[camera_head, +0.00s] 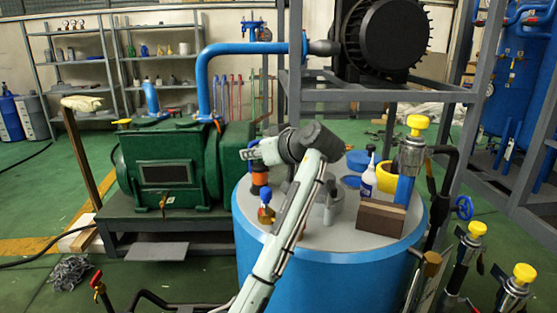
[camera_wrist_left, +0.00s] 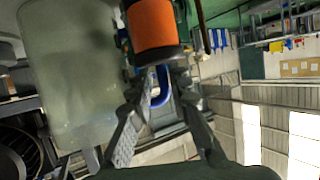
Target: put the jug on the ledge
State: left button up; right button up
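I cannot tell for sure which object is the jug. A pale, cloudy cylindrical vessel (camera_wrist_left: 70,70) fills the left of the left wrist view, beside my left gripper. My left gripper (camera_head: 248,155) is over the left rim of the blue tank's top. In the left wrist view its two fingers (camera_wrist_left: 158,88) stand apart with a gap between them. My right gripper is out of view. Which surface is the ledge is unclear.
A green machine (camera_head: 185,165) stands left. Shelves (camera_head: 72,63) are behind.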

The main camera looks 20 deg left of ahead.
pick_arm(q)
jog(key=shift+w+a, duration=0.1)
jog(key=shift+a, duration=0.25)
jog(key=x, duration=0.3)
jog(key=shift+a+f+p, duration=0.2)
jog(key=shift+a+p, duration=0.15)
jog(key=shift+p, duration=0.05)
jog(key=shift+w+a+f, duration=0.2)
jog(key=shift+w+a, duration=0.05)
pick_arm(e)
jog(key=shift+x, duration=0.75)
pick_arm(q)
jog(key=shift+c, duration=0.6)
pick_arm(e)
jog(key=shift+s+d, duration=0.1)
pick_arm(q)
grip_shut()
